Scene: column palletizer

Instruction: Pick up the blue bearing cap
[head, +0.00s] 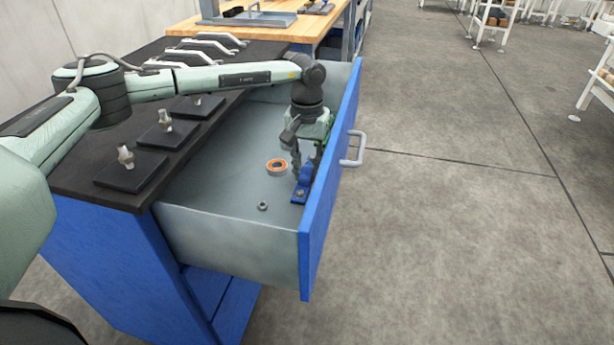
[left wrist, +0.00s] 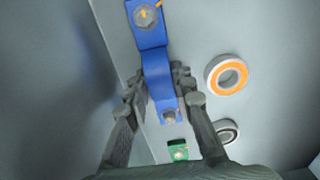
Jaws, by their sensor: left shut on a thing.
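The blue bearing cap (head: 306,174) is in the open drawer, close to its front panel. In the left wrist view the cap (left wrist: 158,73) is an arched blue piece with a bolt at each end. My left gripper (head: 304,168) reaches down into the drawer. In the left wrist view its two fingers (left wrist: 158,88) are on either side of the cap's middle, shut on it. The cap appears to be at the drawer floor; whether it is lifted is hard to tell. My right gripper is not in view.
A green part (left wrist: 179,151) is near the fingers. The blue drawer front (head: 330,185) has a grey handle (head: 355,149). Black pads with metal fittings sit on the bench.

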